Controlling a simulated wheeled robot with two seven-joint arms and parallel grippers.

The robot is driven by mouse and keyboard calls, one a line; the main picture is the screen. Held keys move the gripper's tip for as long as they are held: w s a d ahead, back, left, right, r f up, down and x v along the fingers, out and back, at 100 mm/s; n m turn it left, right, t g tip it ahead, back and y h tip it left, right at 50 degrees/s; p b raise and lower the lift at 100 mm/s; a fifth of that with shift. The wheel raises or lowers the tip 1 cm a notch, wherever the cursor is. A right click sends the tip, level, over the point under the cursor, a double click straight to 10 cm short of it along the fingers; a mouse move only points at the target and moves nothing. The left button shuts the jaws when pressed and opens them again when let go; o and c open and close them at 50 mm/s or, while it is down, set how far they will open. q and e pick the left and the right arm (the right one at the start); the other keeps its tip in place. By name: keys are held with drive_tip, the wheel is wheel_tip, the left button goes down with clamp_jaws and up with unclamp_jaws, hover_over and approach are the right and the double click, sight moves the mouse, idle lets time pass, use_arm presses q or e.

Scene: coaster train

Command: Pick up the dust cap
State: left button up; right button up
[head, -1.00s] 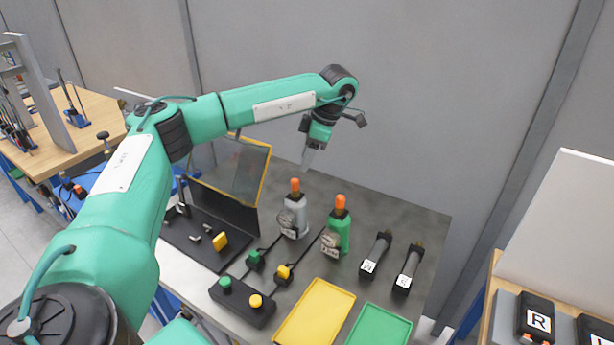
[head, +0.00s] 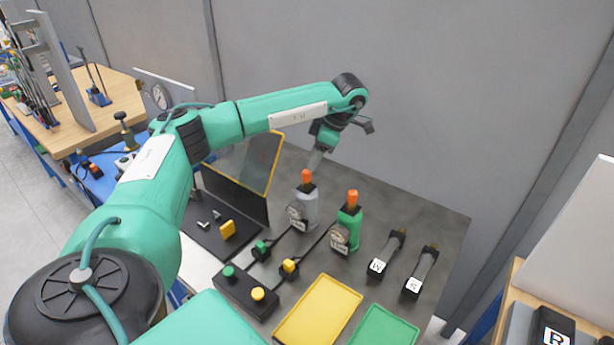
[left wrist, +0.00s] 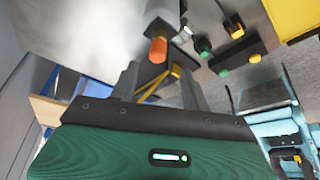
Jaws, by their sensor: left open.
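Two orange dust caps show in the head view. My left gripper (head: 316,165) is open and empty, pointing down just above and behind the grey unit's cap. In the left wrist view, the orange cap (left wrist: 158,50) on the grey unit lies ahead of the gap between the two fingers (left wrist: 158,80), apart from them. My right gripper is not in view.
A hinged clear-lidded case (head: 240,160) stands left of the units. A two-button box (head: 247,290), a yellow tray (head: 318,312) and a green tray (head: 385,330) are in front. Two black cylinders (head: 388,254) (head: 421,271) lie to the right. A grey wall (head: 450,90) is behind.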

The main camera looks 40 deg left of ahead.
sight(307, 176)
use_arm(q)
drive_tip(key=shift+s+a+f, duration=0.15)
drive_tip(key=shift+s+f, duration=0.05)
drive_tip(key=shift+f, duration=0.05)
drive_tip(key=shift+a+f+p, duration=0.1)
drive_tip(key=shift+f+p, duration=0.15)
drive_tip(key=shift+p, duration=0.1)
drive_tip(key=x, duration=0.1)
drive_tip(key=p+x, duration=0.2)
drive_tip(key=x, duration=0.1)
drive_tip(key=shift+w+f, duration=0.2)
drive_tip(key=shift+w, duration=0.1)
drive_tip(key=shift+f, duration=0.2)
clamp_jaws()
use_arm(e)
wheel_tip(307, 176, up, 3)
